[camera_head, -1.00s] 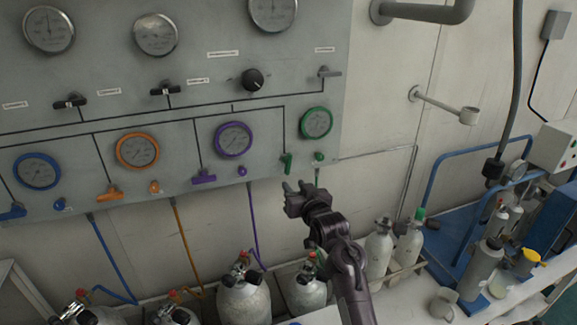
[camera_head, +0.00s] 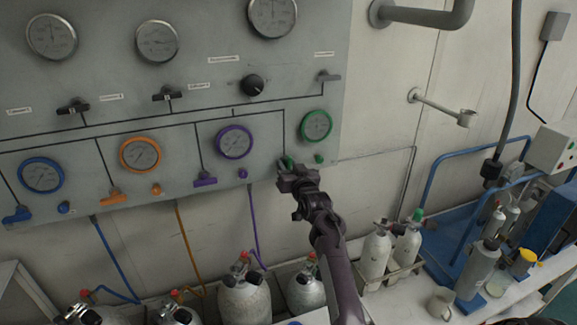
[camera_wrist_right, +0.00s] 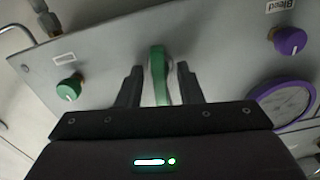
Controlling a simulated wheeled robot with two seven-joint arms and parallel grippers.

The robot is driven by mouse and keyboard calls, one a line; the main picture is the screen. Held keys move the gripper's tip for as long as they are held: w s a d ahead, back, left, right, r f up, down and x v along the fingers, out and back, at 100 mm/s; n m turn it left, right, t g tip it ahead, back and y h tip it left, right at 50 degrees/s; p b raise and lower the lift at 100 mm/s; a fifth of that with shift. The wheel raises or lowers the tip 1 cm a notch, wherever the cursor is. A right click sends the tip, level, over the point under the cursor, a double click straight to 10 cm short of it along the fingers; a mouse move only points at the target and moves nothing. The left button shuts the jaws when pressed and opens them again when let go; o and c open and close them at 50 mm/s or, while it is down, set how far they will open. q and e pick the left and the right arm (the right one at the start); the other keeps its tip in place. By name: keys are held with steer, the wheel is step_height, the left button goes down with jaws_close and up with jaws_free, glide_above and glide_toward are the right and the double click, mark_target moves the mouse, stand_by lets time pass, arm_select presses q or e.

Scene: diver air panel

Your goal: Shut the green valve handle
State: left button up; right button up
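The green valve handle (camera_head: 287,161) is on the wall panel, below and left of the green-rimmed gauge (camera_head: 317,126). My right gripper (camera_head: 288,174) is at the panel and hides most of the handle in the head view. In the right wrist view the green handle (camera_wrist_right: 158,72) stands between the two fingers of my right gripper (camera_wrist_right: 159,82). The fingers are open, with a narrow gap on each side of the handle. My left gripper is not in view.
A small green knob (camera_head: 319,159) is just right of the handle; it also shows in the wrist view (camera_wrist_right: 68,88). The purple handle (camera_head: 205,179) and purple knob (camera_head: 242,174) are to the left. Gas cylinders (camera_head: 242,300) stand below the panel.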

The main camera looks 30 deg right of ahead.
steer(key=shift+c, duration=0.3)
jaws_close()
steer(key=shift+m, duration=0.4)
steer(key=m, duration=0.3)
steer(key=shift+m, duration=0.3)
steer(key=m, duration=0.4)
steer(key=shift+m+p, duration=0.3)
steer(key=shift+p, duration=0.1)
steer(key=m, duration=0.4)
steer(key=shift+d+f+m+p, duration=0.1)
steer(key=shift+m+p, duration=0.3)
steer(key=shift+m, duration=1.2)
